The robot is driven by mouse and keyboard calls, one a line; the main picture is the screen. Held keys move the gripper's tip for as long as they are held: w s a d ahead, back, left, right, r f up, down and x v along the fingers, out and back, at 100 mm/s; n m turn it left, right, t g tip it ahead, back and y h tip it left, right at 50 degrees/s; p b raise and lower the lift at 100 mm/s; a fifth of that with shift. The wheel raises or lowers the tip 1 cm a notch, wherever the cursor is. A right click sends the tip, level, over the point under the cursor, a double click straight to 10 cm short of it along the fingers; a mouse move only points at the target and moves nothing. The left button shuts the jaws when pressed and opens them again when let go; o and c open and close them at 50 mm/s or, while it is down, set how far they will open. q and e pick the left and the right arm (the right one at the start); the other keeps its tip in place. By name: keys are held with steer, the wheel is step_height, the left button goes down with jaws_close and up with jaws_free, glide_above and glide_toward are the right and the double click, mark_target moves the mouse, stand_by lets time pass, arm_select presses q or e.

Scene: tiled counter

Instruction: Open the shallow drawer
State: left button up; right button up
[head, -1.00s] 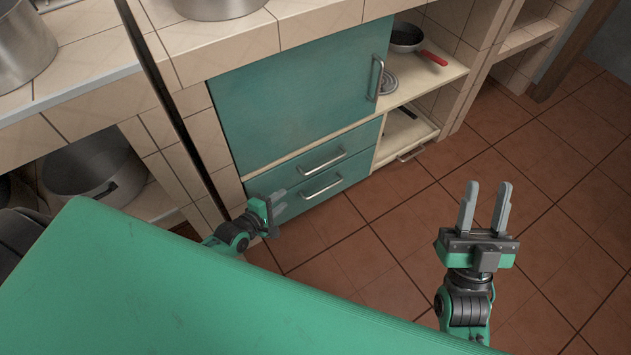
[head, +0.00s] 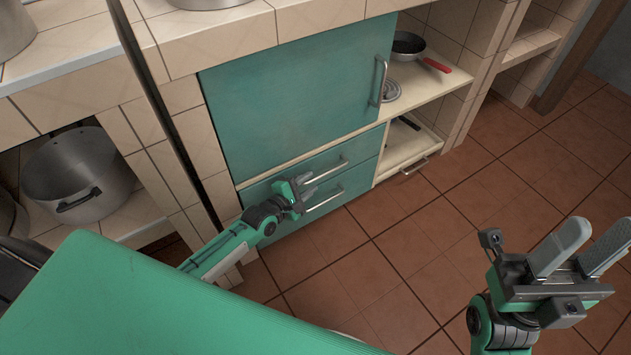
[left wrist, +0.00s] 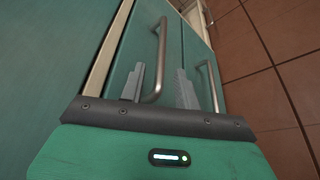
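Two teal drawers, an upper one (head: 262,190) and a lower one (head: 345,183), sit stacked under a teal cabinet door; both look closed. Each has a metal bar handle: the upper handle (head: 328,171) and the lower handle (head: 325,200). My left gripper (head: 308,184) is at the drawer fronts, close to these handles. In the left wrist view its two fingers (left wrist: 160,88) are apart, with the upper handle (left wrist: 160,50) showing between them and the lower handle (left wrist: 209,82) right of them. Contact cannot be told. My right gripper (head: 585,248) is open and empty above the floor.
The teal cabinet door (head: 290,100) is shut above. To the right, a shelf holds a pan with a red handle (head: 410,45), and a cream drawer (head: 407,150) sits below. A large pot (head: 80,172) stands at left. The tiled floor (head: 440,225) is clear.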

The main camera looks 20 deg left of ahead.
mark_target(312, 181)
arm_select(q)
steer(key=shift+b+x, duration=0.5)
steer(key=shift+x, duration=1.45)
jaws_close()
